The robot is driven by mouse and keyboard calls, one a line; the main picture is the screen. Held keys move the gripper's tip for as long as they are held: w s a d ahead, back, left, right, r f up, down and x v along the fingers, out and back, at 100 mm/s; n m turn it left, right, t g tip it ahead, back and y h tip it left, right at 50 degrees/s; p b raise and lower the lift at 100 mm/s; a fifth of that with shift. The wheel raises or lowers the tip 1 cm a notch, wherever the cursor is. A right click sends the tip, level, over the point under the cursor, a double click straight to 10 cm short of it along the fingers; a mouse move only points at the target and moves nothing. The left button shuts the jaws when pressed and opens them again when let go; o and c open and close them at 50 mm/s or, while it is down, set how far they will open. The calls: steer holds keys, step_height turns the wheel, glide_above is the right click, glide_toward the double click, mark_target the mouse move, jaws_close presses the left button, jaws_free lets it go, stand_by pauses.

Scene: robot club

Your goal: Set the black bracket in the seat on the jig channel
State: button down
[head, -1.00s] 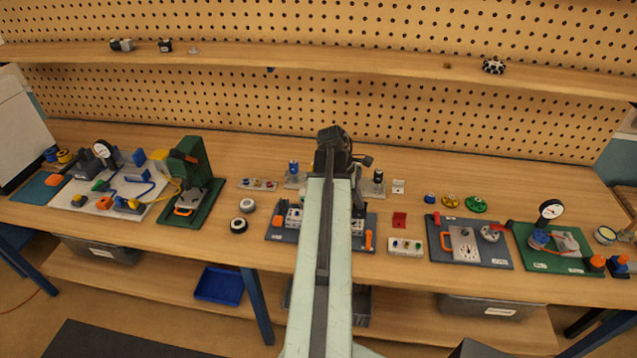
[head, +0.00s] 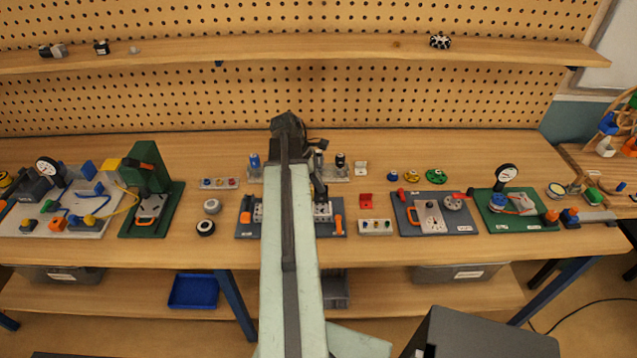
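The jig channel (head: 323,212) is a light metal strip on a dark plate (head: 330,228) with orange handles, in the middle of the bench. My arm crosses in front of it and hides its middle. My gripper (head: 319,190) shows only as a dark part just right of the arm, over or behind the channel. Its fingertips are too small and covered to tell open from shut. I cannot make out the black bracket; the arm may hide it. A red bracket (head: 366,201) and a white bracket (head: 361,168) lie right of the plate.
A pale block with small pegs (head: 375,227) sits right of the plate. Beyond it are a grey fixture board (head: 408,225) and a green gauge board (head: 500,222). A green press (head: 148,180) stands left. Bare bench lies around the black and white rings (head: 205,227).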

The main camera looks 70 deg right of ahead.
mark_target(317, 193)
steer(key=shift+f+b, duration=1.8)
steer(key=shift+f, duration=0.3)
steer(key=shift+s+f+b, duration=0.1)
steer(key=shift+f+b, duration=0.7)
stand_by(0.8)
steer(key=shift+a, duration=0.1)
steer(key=c, duration=1.8)
jaws_free()
step_height(317, 193, up, 6)
steer(key=p, duration=0.5)
steer(key=shift+f+p, duration=0.15)
steer(key=shift+p, duration=0.2)
